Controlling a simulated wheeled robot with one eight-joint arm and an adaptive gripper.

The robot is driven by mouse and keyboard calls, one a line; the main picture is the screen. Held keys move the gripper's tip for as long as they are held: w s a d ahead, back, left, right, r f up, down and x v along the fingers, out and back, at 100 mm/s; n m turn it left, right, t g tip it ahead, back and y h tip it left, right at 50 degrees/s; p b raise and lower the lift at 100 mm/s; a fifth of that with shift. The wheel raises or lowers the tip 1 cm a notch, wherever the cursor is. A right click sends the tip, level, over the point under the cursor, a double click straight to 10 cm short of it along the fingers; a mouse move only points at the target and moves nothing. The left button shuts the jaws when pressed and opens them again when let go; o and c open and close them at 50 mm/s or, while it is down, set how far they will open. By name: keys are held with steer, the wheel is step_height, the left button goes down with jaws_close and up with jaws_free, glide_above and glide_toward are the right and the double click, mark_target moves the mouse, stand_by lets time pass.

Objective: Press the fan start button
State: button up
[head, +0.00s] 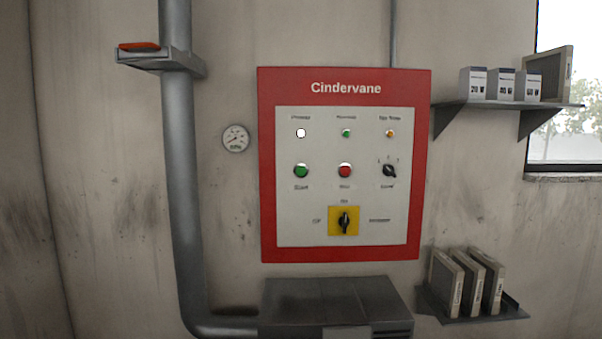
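A red-framed control panel (268,190) headed "Cindervane" is mounted on the wall in the middle of the head view. A green button (301,171) sits at the left of its middle row; the label under it is blurred but looks like "Start". A red button (345,171) sits to its right, and a black selector knob (389,171) is further right. A black rotary switch (344,221) on a yellow plate is below. Three small lamps, white (301,133), green (346,133) and amber (390,133), form the top row. My gripper is not in view.
A grey pipe (181,150) runs down the wall left of the panel, beside a round gauge (236,138). A dark grey box (335,298) juts out below the panel. Shelves (505,103) with boxes and binders (470,285) are at right.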

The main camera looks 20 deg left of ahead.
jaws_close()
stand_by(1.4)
